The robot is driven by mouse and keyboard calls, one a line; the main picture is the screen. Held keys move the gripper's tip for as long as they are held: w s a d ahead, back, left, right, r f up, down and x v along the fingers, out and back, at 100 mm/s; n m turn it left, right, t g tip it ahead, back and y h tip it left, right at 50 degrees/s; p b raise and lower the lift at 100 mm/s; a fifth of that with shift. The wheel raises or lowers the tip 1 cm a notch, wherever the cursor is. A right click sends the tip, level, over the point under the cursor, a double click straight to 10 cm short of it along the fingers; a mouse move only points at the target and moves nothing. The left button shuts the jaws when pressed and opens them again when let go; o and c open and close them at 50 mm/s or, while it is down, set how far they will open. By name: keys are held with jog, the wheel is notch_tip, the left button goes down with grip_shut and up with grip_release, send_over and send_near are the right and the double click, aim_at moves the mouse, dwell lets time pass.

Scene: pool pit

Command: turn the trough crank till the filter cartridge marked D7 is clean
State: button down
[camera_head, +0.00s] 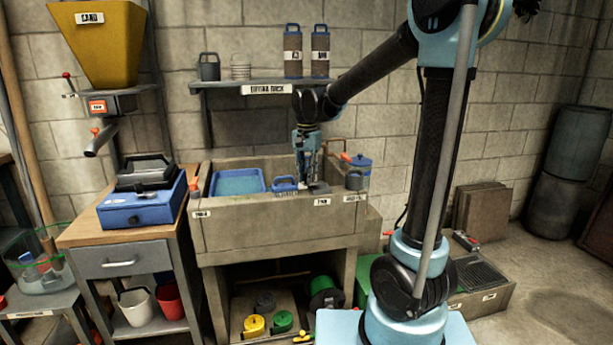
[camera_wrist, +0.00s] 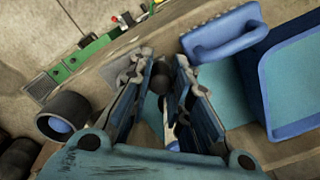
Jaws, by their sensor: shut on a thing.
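My gripper (camera_head: 307,178) reaches down into the right half of the concrete trough (camera_head: 230,240). In the wrist view, my gripper (camera_wrist: 162,70) has its fingers on either side of a small dark thing (camera_wrist: 161,101), mostly hidden by them; I cannot tell whether it is the crank's grip. A red-ended handle (camera_head: 346,157) shows at the trough's back right. Two blue-capped cartridges (camera_head: 293,52) (camera_head: 320,52) stand on the wall shelf; their marks are too small to read surely. I cannot pick out the D7 cartridge or its dirt.
A blue tray (camera_head: 238,182) and a blue handled block (camera_head: 285,184) lie left of my gripper. A yellow hopper (camera_head: 103,45) and blue case (camera_head: 140,207) are further left.

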jog(key=n, duration=0.1)
jog(key=s+d+n, duration=0.1)
jog(key=n, duration=0.1)
jog(key=s+n, duration=0.1)
jog(key=n, duration=0.1)
jog(key=shift+d, duration=0.15)
jog(key=shift+s+d+n, duration=0.15)
jog(key=shift+d+n, duration=0.6)
jog(key=shift+n, duration=1.3)
jog(key=shift+s+d+n, duration=0.15)
jog(key=shift+d+n, duration=0.6)
jog(key=shift+n, duration=1.25)
jog(key=shift+s+d+n, duration=0.15)
jog(key=shift+d+n, duration=0.6)
jog(key=shift+n, duration=1.3)
jog(key=c, duration=1.4)
grip_release()
jog(key=shift+c, duration=0.2)
